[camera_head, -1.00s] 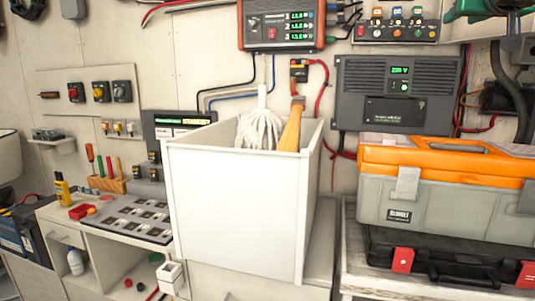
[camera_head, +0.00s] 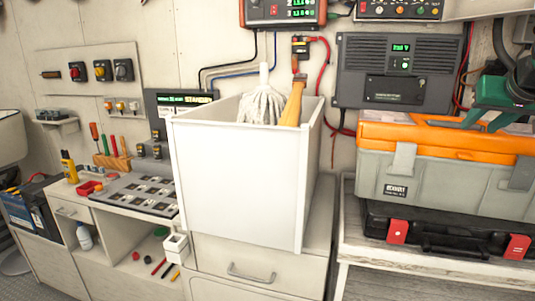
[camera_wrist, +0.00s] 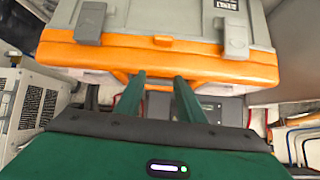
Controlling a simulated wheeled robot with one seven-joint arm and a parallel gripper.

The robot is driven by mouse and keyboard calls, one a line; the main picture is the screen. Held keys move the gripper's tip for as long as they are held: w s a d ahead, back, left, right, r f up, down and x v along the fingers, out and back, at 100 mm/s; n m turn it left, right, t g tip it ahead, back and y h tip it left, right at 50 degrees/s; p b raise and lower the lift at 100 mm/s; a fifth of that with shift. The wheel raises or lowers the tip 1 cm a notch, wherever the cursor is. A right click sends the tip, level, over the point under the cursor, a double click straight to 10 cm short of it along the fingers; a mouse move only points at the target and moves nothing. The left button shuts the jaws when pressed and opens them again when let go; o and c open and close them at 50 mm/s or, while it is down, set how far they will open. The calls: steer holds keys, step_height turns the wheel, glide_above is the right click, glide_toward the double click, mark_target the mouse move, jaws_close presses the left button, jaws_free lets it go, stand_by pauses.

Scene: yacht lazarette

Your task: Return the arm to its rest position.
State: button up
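My gripper (camera_head: 485,121) is green and hangs at the right of the head view, in front of or over the orange lid of a toolbox (camera_head: 450,185). I cannot tell if it touches the lid. In the wrist view my gripper's two green fingers (camera_wrist: 159,77) stand apart with nothing held between them. The orange and grey toolbox (camera_wrist: 160,55) lies beyond the fingertips there, appearing upside down. Part of my arm shows at the top right of the head view.
A white open bin (camera_head: 235,185) holding a mop head (camera_head: 262,105) and a wooden handle (camera_head: 293,103) stands left of the toolbox. A black case (camera_head: 440,235) lies under the toolbox. Wall panels and cables (camera_head: 326,70) are behind. Floor shows at lower left.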

steer(key=s+a+f+g+y, duration=0.1)
steer(key=s+a+f+g, duration=0.1)
steer(key=s+f, duration=0.7)
steer(key=s+a+f+m+g+y, duration=0.1)
steer(key=s+a+f+g, duration=0.2)
steer(key=s+f, duration=0.7)
steer(key=s+a+f+g+y, duration=0.2)
steer(key=s+f+g, duration=0.3)
steer(key=s+f, duration=0.4)
steer(key=shift+s+a+f+m, duration=0.35)
steer(key=shift+a+f, duration=0.2)
steer(key=shift+f, duration=0.35)
steer(key=shift+w+f, duration=0.2)
steer(key=shift+w, duration=0.5)
steer(key=shift+c, duration=0.5)
steer(key=shift+s+d, duration=0.1)
steer(key=shift+d, duration=0.05)
